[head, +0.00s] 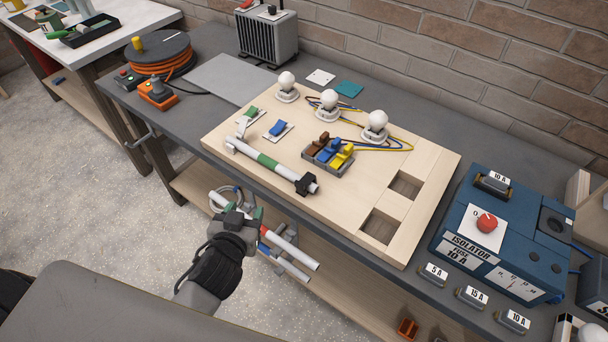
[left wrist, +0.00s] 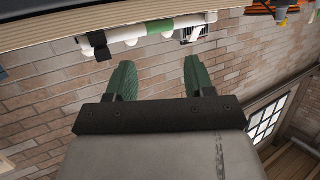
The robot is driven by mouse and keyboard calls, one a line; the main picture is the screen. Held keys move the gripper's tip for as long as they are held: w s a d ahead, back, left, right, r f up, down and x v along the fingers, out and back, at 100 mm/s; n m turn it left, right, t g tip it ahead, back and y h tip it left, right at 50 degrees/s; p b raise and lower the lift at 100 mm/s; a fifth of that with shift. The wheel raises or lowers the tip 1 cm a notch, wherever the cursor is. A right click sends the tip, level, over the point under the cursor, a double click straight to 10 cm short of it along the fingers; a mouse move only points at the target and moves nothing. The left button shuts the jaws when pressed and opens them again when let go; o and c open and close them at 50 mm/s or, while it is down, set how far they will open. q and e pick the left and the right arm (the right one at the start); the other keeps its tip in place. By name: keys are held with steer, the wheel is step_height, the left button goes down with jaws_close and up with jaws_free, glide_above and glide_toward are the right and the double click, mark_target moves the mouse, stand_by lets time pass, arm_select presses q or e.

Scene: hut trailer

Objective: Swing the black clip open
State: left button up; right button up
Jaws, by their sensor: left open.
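The black clip (head: 306,184) sits around the right end of a white tube (head: 243,149) with a green band, on the pale wooden board. I cannot tell whether its latch is closed. In the left wrist view the clip (left wrist: 100,45) shows at the upper left on the tube (left wrist: 131,32). My left gripper (head: 241,212) is in front of the board's near edge, left of the clip and apart from it. Its green fingers (left wrist: 159,75) are spread with nothing between them. My right gripper is not in view.
The wooden board (head: 225,135) also bears bulbs, switches, a coloured terminal block (head: 328,153) and square cutouts. A blue isolator box (head: 505,235) stands to the right, with fuses in front. A cable reel (head: 158,52) is at the left. White pipes (head: 290,250) lie below the bench top.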

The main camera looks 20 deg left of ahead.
mark_target(298, 185)
arm_select(q)
steer(key=w+d+m+t+h, duration=0.1)
steer(key=w+d+h, duration=0.1)
steer(key=w+d, duration=0.1)
steer(key=w+d+m+t+h+p, duration=0.1)
steer(key=w+d+m+h, duration=0.1)
steer(key=w, duration=0.3)
steer(key=w+d+m+h, duration=0.1)
steer(key=w+d+h, duration=0.3)
steer(key=w, duration=0.1)
steer(key=shift+d+f+m+t+p, duration=0.1)
steer(key=shift+d+m+t+p, duration=0.2)
steer(key=shift+m+t, duration=0.1)
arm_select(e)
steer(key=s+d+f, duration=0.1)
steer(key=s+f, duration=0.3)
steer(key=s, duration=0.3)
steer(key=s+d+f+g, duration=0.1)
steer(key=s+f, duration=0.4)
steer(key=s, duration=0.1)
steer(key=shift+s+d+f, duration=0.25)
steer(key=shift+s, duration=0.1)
